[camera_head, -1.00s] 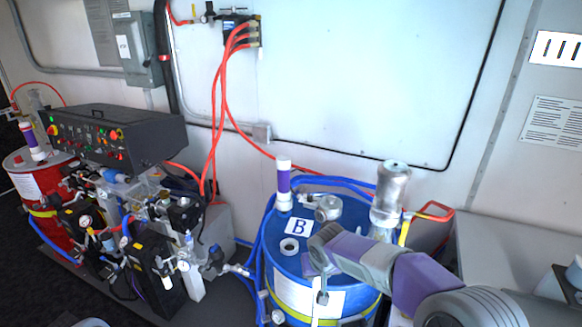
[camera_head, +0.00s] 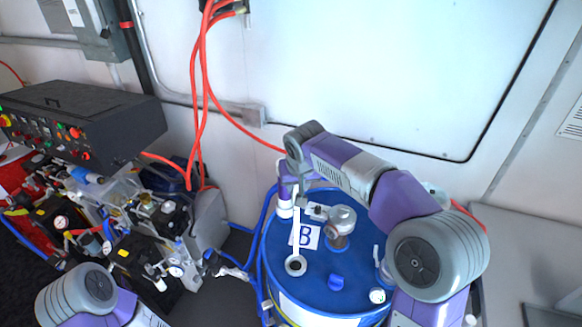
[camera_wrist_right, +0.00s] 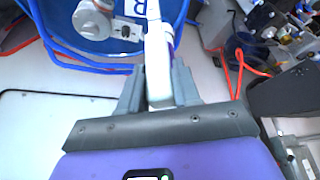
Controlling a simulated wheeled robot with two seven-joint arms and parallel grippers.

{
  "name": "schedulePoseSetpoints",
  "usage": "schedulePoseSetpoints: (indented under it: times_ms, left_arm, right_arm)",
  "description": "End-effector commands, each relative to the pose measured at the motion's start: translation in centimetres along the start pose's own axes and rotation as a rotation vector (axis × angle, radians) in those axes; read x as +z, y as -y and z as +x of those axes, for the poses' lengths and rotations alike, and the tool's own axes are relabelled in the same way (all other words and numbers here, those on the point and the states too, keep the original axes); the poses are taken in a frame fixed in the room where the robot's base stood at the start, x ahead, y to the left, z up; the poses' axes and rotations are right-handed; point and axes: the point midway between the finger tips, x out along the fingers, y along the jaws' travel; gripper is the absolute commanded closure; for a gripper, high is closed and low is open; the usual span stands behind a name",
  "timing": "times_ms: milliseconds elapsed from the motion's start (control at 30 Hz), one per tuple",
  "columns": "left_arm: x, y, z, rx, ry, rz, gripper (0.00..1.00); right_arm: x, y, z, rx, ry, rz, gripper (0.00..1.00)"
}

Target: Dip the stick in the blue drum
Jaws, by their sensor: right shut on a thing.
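The blue drum (camera_head: 335,282) stands at the lower middle of the head view, with a "B" label and a small round white-rimmed opening (camera_head: 296,265) on its lid. My right gripper (camera_head: 298,190) is above the drum's far left side, shut on a thin white stick (camera_head: 296,222). The stick hangs about upright, and its lower end appears at or just above the opening; I cannot tell if it is inside. In the right wrist view the stick (camera_wrist_right: 159,60) sits between both fingers (camera_wrist_right: 158,88). My left arm shows at lower left, its gripper outside the picture.
Blue hoses run along the drum's left. The proportioner machine (camera_head: 130,220) is at left, a grey counter (camera_head: 520,250) at right.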

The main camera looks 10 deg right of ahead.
Motion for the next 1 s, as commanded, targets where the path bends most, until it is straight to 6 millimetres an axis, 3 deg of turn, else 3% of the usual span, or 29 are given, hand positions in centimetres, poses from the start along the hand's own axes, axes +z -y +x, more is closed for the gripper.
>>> schedulePoseSetpoints:
  times_ms: [1000]
  left_arm:
    - [-0.2,1.9,5.0,0.0,0.0,0.0,0.57]
  right_arm:
    - [2.6,0.0,6.2,0.0,0.0,0.0,1.0]
